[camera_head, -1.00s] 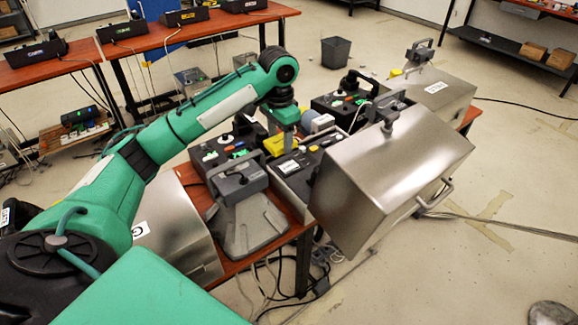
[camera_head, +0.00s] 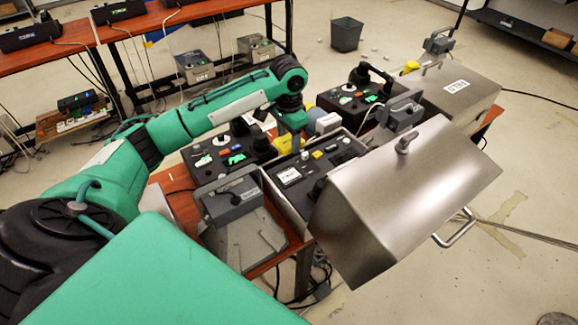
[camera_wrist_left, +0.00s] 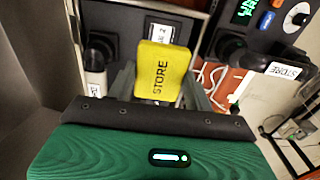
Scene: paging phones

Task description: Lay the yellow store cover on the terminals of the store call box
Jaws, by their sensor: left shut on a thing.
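The yellow store cover (camera_wrist_left: 160,72), marked STORE, is between the fingers of my left gripper (camera_wrist_left: 160,88) in the left wrist view. The gripper is shut on it. In the head view the cover (camera_head: 281,143) shows partly behind my left gripper (camera_head: 294,138), near the far left edge of an opened metal call box (camera_head: 290,203) with a dark panel. A STORE label (camera_wrist_left: 283,70) shows on a dark unit at the right of the wrist view. The terminals are hidden, and I cannot tell whether the cover touches anything. My right gripper is out of view.
A large metal lid (camera_head: 400,200) stands over the near right side of the opened box. A grey handled device (camera_head: 232,200) is close on the left. Dark control panels (camera_head: 222,155) stand behind it. A second metal box (camera_head: 460,88) is at the back right.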

